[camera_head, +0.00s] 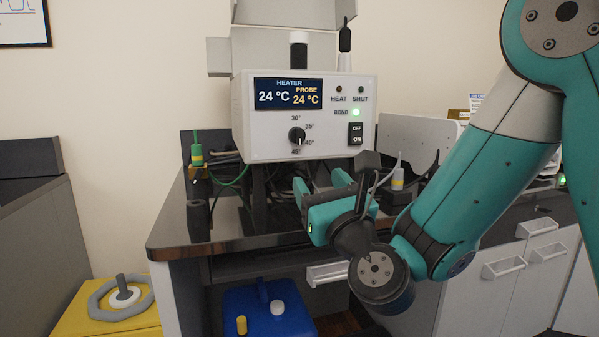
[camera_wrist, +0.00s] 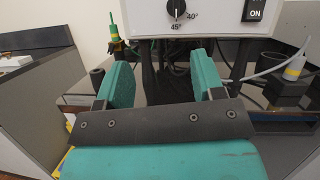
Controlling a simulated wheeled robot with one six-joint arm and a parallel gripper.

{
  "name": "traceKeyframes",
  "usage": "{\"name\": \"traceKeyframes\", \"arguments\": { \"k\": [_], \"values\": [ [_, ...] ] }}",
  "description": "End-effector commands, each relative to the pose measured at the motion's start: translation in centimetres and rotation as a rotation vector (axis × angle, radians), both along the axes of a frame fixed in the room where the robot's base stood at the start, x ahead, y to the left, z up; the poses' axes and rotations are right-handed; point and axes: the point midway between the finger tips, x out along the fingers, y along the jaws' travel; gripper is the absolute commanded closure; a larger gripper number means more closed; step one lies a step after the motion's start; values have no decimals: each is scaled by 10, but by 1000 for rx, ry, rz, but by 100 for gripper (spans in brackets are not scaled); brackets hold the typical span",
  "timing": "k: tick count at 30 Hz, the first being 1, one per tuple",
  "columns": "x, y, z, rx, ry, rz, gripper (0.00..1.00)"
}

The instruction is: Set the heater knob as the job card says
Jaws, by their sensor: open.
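The heater unit (camera_head: 305,95) is a white box on the bench. Its display reads HEATER 24 °C and PROBE 24 °C. The black heater knob (camera_head: 296,135) is on its front, with marks from 30° to 45°; its pointer seems to face down, near 45°. The knob also shows at the top of the wrist view (camera_wrist: 176,8), cut by the frame edge. My gripper (camera_head: 321,183) is open and empty, below and in front of the knob, apart from it. In the wrist view its green fingers (camera_wrist: 168,80) are spread. A partly hidden sheet (camera_head: 477,101) may be the job card; its text is unreadable.
Green (camera_head: 196,150) and yellow-white (camera_head: 397,179) clamps with cables stand on either side. A blue container (camera_head: 265,312) is under the bench.

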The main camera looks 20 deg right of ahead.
Motion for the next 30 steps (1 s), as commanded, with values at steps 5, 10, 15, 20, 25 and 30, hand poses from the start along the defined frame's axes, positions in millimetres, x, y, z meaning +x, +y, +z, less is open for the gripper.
{"name": "traceKeyframes", "arguments": {
  "k": [5, 10, 15, 20, 25, 30],
  "values": [
    [3, -14, -7, 119, -24, -41, 38],
    [15, -14, 4, 122, -23, -43, 38],
    [35, -14, 14, 120, -24, -40, 38],
    [60, -14, 25, 120, -24, -41, 38],
    [84, -14, 34, 119, -24, -41, 38],
    [106, -14, 43, 119, -23, -40, 38]
  ]
}}
